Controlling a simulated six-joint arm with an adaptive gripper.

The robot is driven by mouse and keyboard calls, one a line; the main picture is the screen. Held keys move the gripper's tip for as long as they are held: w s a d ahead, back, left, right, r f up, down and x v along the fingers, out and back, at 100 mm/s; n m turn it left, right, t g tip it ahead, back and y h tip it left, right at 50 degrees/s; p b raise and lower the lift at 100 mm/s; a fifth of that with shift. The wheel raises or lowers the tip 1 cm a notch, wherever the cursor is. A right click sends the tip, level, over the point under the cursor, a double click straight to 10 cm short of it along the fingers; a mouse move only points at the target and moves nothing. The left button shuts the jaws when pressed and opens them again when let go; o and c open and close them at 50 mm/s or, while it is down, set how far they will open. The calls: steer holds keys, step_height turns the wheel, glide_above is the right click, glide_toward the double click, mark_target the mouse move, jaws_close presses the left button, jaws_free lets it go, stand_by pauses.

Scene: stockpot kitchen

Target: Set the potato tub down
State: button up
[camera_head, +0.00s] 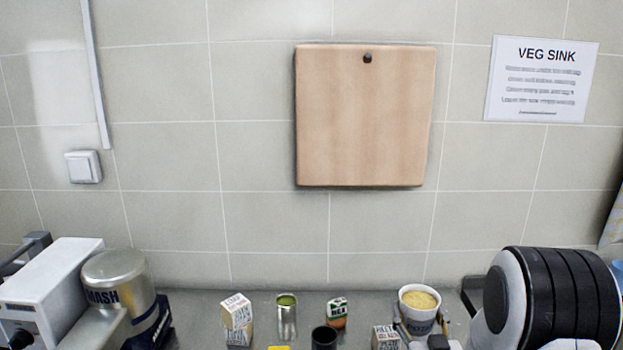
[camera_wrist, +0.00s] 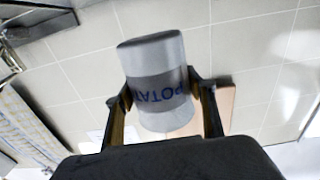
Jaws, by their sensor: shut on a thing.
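The potato tub (camera_head: 419,311) is a white-grey round tub with a yellowish filling at its open top, at the lower right in the head view. In the wrist view the potato tub (camera_wrist: 155,60) shows a dark band with part of the word POTATO, upside down. My gripper (camera_wrist: 161,92) is shut on the tub, one finger on each side. In the head view my gripper (camera_head: 421,325) is at the tub's sides, low in the picture. I cannot tell whether the tub's base touches the counter.
A MASH canister (camera_head: 120,292) and white appliance (camera_head: 50,280) stand left. A board (camera_head: 365,120) hangs behind.

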steer(key=shift+s+d+f, duration=0.15)
steer(key=shift+d+f, duration=0.05)
steer(key=shift+d, duration=0.2)
steer(key=shift+d, duration=0.1)
steer(key=shift+d+h, duration=0.4)
steer(key=shift+h, duration=0.1)
steer(key=a+y, duration=0.1)
steer(key=a, duration=0.7)
steer(key=shift+r, duration=0.15)
stand_by(0.6)
